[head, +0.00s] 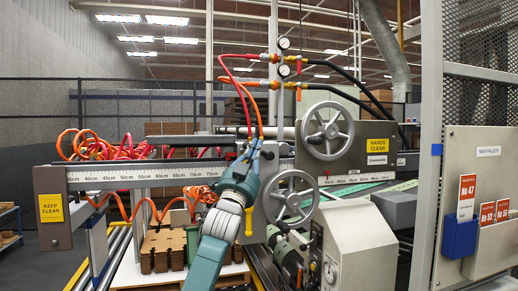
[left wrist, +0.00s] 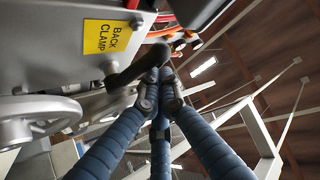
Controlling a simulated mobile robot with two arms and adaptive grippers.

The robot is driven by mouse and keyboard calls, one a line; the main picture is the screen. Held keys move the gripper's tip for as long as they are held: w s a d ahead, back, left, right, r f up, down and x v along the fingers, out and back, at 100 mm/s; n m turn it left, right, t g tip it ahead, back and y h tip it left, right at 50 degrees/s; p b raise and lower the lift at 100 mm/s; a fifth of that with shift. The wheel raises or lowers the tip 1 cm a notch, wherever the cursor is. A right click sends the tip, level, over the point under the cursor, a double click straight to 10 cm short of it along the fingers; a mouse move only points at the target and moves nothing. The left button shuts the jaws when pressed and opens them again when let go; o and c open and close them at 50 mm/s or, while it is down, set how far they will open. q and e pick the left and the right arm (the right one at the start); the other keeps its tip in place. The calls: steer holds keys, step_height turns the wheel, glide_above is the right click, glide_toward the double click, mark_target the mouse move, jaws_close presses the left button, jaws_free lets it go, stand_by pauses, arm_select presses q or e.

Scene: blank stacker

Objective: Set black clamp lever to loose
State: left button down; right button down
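The black clamp lever (left wrist: 131,71) sticks out from a grey housing beside the yellow BACK CLAMP label (left wrist: 107,37) in the left wrist view. It slants up to the right there. My left gripper (left wrist: 160,82) has its blue fingers drawn together, with the fingertips at the lever's outer end; they appear closed on it. In the head view my left gripper (head: 246,160) is raised against the machine beside the handwheels, and the lever is hidden behind it. My right gripper cannot be made out.
Two grey handwheels (head: 327,130) (head: 291,198) stand just right of my left gripper. A ruled beam (head: 150,174) crosses to the left. Red and orange hoses (head: 241,92) hang above and behind the gripper. Brown blanks (head: 162,250) lie below the beam. A mesh guard stands at right.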

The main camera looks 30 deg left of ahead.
arm_select(q)
steer(key=shift+s+a+f, duration=0.1)
steer(key=shift+a+f, duration=0.2)
steer(key=shift+f, duration=0.25)
arm_select(e)
steer(key=shift+s+f, duration=0.15)
steer(key=shift+s, duration=0.05)
arm_select(q)
steer(key=shift+f, duration=0.15)
arm_select(e)
steer(key=shift+d, duration=0.1)
